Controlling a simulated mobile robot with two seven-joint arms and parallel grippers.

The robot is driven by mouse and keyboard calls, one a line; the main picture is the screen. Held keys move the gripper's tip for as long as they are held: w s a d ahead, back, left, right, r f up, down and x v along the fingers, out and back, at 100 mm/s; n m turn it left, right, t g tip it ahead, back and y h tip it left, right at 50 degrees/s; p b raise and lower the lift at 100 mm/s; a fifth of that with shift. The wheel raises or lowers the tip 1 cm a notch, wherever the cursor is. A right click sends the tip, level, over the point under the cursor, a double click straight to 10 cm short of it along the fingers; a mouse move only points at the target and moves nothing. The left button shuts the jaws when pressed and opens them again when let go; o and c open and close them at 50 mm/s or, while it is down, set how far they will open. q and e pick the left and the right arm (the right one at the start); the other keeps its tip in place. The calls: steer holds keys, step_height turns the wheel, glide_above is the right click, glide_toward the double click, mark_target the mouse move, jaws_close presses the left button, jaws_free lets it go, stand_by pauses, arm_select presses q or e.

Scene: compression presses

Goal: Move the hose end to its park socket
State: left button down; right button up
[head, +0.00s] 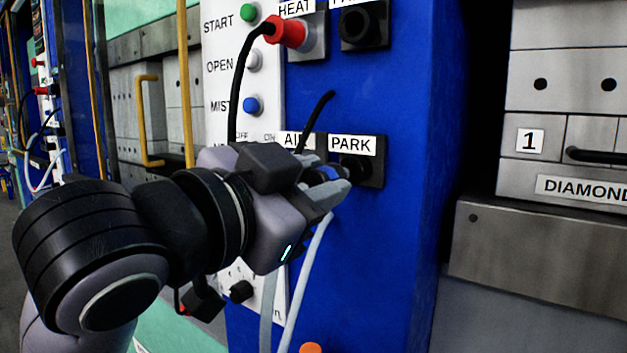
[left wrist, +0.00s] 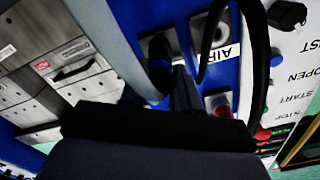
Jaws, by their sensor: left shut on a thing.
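My left gripper (head: 335,190) is shut on the blue hose end (head: 326,173) in the head view, at the PARK socket. A pale hose (head: 303,275) hangs down below the fingers. The lower black PARK socket (head: 376,172) is just right of the fingertips, under its PARK label (head: 352,144), and its opening is partly hidden. I cannot tell whether the hose end is inside it. The AIR label (head: 298,139) is partly covered by my gripper; it also shows upside down in the left wrist view (left wrist: 224,50).
A red plug (head: 288,32) with a black cable sits in the HEAT socket above. An upper black socket (head: 362,27) is beside it. The white button panel (head: 238,80) and a yellow handle (head: 148,120) are to the left. Blue panel right of the PARK socket is clear.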

mark_target(317, 182)
arm_select(q)
steer(key=shift+r, duration=0.1)
arm_select(e)
steer(key=shift+d+r, duration=0.1)
steer(key=shift+r, duration=0.1)
arm_select(q)
steer(key=shift+p+x, duration=0.7)
steer(key=shift+x, duration=1)
arm_select(e)
steer(key=shift+r, duration=0.6)
arm_select(q)
steer(key=c, duration=0.7)
jaws_free()
steer(key=shift+c, duration=0.2)
steer(key=shift+s+a, duration=0.4)
steer(key=shift+s, duration=0.2)
steer(key=v, duration=0.5)
steer(key=shift+s+a, duration=0.25)
steer(key=shift+s, duration=0.05)
arm_select(e)
steer(key=shift+s+d+f, duration=0.15)
steer(key=shift+f, duration=0.55)
